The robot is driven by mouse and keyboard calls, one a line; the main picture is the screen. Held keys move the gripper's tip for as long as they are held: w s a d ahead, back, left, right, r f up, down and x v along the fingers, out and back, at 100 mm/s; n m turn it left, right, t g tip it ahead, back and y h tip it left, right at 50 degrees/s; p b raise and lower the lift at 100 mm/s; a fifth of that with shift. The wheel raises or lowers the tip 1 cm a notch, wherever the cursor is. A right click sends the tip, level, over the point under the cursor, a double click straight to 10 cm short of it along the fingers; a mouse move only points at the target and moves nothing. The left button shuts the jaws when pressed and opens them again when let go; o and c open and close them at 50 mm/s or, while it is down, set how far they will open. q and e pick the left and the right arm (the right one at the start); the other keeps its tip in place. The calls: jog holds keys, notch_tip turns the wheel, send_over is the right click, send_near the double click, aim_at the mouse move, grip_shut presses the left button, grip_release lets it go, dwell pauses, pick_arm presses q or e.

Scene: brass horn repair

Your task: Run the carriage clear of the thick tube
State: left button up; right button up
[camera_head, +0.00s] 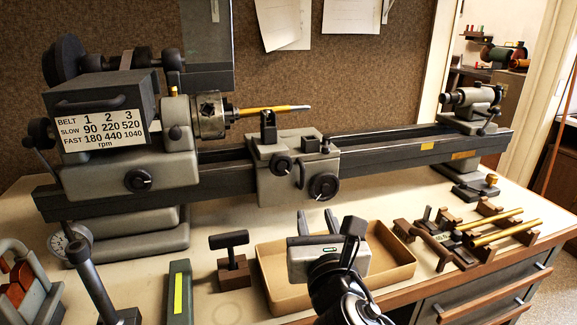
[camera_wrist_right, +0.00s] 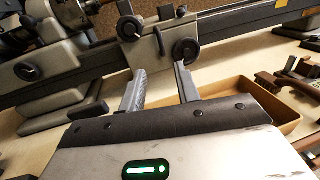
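The grey lathe carriage (camera_head: 270,182) sits on the dark bed (camera_head: 385,150), just right of the headstock. Its black handwheel (camera_head: 324,186) faces me; the handwheel also shows in the right wrist view (camera_wrist_right: 186,51). A dark tool post (camera_head: 268,128) on the carriage stands at a brass tube (camera_head: 252,112), which sticks out of the chuck (camera_head: 208,115) with a pale tip; whether they touch I cannot tell. My right gripper (camera_head: 318,218) is open and empty, in front of and below the handwheel, apart from it. My left gripper is not in view.
The bed is clear from the carriage to the tailstock (camera_head: 470,105). A cardboard tray (camera_head: 400,262) lies under my right gripper. Right of it, brass tubes (camera_head: 505,231) rest on wooden holders. A T-handled tool in a block (camera_head: 233,270) stands left of the tray.

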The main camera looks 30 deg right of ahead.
aim_at(303, 174)
jog(key=x, duration=1.5)
jog(key=shift+w+d, duration=0.15)
jog(key=shift+w, duration=0.15)
grip_shut()
